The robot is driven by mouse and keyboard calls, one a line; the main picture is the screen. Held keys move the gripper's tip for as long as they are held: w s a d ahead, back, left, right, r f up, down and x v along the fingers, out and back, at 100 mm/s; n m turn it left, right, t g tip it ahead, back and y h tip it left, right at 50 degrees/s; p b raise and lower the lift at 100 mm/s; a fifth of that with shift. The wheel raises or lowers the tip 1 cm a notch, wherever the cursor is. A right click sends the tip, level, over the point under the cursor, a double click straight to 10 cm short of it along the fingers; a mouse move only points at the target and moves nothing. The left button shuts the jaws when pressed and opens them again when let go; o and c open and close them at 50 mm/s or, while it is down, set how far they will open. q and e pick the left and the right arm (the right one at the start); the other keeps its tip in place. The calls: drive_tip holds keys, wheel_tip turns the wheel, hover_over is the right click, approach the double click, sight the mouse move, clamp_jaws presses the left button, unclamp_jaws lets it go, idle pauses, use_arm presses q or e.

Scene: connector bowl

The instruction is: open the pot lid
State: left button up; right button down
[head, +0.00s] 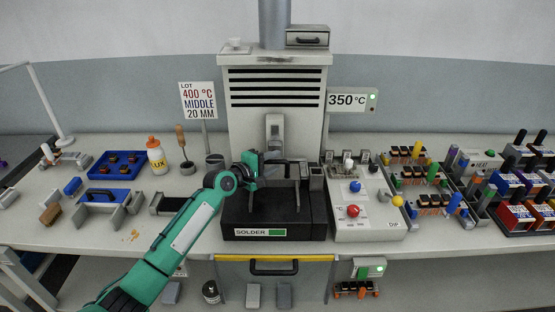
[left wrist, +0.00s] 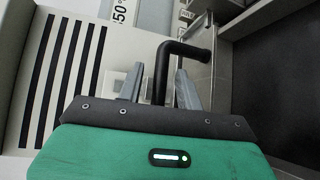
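The black solder pot (head: 315,218), labelled SOLDER with a green patch, stands in the middle of the bench. Its dark top looks closed, though my arm partly covers it. My left gripper (head: 288,163) is above the pot, pointing right. In the left wrist view, a bent black bar handle (left wrist: 194,50) runs between the two grey fingers of this gripper (left wrist: 158,82). The fingers are apart, with small gaps visible beside the bar, so it is not clearly clamped. My right gripper is not in view.
A vented white hood (head: 277,92) stands behind the pot. A control box (head: 366,220) with red and blue knobs stands right of it. A blue tray (head: 119,165), a flux bottle (head: 156,157) and a blue holder (head: 103,197) are on the left. Connector racks crowd the right.

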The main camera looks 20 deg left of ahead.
use_arm(q)
drive_tip(key=shift+x, duration=1.25)
drive_tip(key=shift+c, duration=0.5)
